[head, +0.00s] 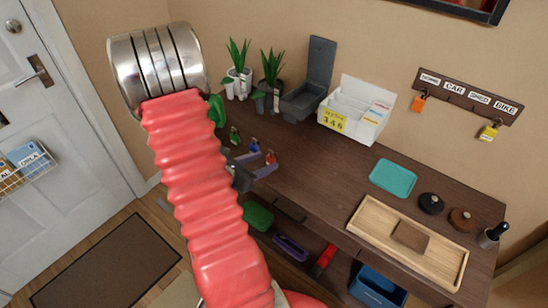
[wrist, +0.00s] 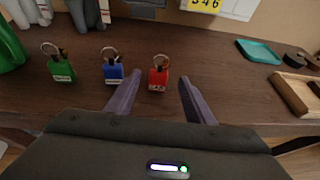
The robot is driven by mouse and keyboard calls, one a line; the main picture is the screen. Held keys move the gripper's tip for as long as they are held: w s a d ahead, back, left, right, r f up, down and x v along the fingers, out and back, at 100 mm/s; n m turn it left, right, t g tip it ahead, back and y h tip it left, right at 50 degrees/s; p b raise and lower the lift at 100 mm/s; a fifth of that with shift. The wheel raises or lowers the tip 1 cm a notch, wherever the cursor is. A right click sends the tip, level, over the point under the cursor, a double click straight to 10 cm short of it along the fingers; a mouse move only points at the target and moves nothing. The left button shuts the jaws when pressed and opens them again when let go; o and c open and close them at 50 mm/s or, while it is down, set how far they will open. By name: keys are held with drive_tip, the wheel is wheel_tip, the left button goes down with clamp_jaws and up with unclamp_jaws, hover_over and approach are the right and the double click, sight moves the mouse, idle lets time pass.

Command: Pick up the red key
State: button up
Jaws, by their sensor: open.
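The red key (wrist: 158,78) has a red tag with a pale label and a metal ring, and lies on the dark wooden desk. It also shows in the head view (head: 271,158). My gripper (wrist: 158,86) is open and empty, its two purple-grey fingers apart to the left and right of the red key, which appears between their tips. My gripper also shows in the head view (head: 259,164), low over the desk edge beside the red key. The blue key (wrist: 113,72) is left of it, close to the left finger. The green key (wrist: 62,70) is farther left.
Potted plants (head: 270,85), a dark grey open box (head: 305,98) and a white organizer (head: 352,115) stand at the desk's back. A teal tray (head: 393,178) and wooden tray (head: 365,220) lie to the right. A labelled key rack (head: 468,96) hangs on the wall.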

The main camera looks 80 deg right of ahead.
sight(270, 160)
drive_tip(key=shift+d, duration=0.1)
drive_tip(key=shift+x, duration=2.5)
drive_tip(key=shift+c, duration=0.2)
drive_tip(key=c, duration=1.1)
